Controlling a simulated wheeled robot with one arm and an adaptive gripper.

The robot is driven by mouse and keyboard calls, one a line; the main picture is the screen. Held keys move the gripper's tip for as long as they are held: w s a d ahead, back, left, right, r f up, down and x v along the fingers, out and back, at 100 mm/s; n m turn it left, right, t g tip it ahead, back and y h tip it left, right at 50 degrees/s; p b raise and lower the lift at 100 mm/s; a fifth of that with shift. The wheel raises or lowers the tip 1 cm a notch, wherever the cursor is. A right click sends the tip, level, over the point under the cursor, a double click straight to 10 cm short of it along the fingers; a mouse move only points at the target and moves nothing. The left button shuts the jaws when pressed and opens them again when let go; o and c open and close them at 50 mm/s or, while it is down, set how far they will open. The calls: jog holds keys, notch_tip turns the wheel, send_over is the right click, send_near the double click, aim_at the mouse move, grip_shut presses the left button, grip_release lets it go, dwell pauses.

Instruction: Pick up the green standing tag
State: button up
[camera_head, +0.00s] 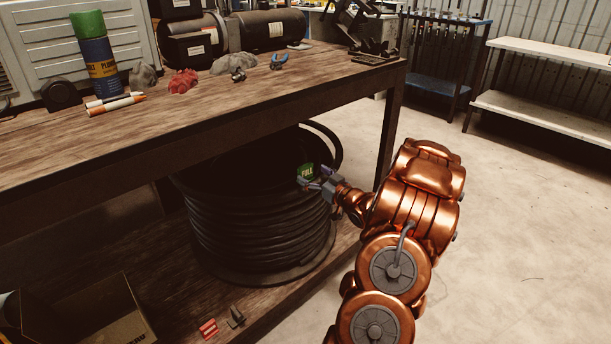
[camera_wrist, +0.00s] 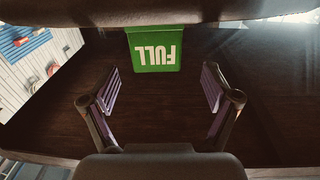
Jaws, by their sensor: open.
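The green standing tag (camera_head: 306,170) with white lettering shows in the head view at the top of a black hose coil (camera_head: 255,225), under the workbench top. What it rests on cannot be told. In the wrist view the tag (camera_wrist: 155,50) reads "FULL" upside down and sits at the top middle, beyond the fingertips. My gripper (camera_head: 317,185) reaches in from the right and is close to the tag. In the wrist view my gripper (camera_wrist: 160,82) is open, with one finger on each side and nothing between them. The tag is roughly centred on the gap.
The wooden bench top (camera_head: 200,120) is above the coil, and its leg (camera_head: 391,130) stands close to my arm. A red tag (camera_head: 208,328) lies on the lower shelf (camera_head: 180,290), near a cardboard box (camera_head: 110,315). The floor at right is clear.

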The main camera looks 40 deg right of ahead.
aim_at(307, 167)
jog(key=shift+w+d+r+b, duration=0.1)
jog(key=shift+w+b, duration=0.05)
jog(key=shift+w, duration=0.6)
jog(key=shift+w+d+r+b, duration=0.1)
jog(key=shift+w+d+r, duration=0.05)
jog(key=shift+w, duration=0.55)
jog(key=shift+w+d+r+b, duration=0.1)
jog(key=shift+w+b, duration=0.05)
jog(key=shift+w, duration=0.6)
jog(key=c, duration=1)
jog(key=shift+c, duration=0.2)
jog(key=shift+r, duration=0.1)
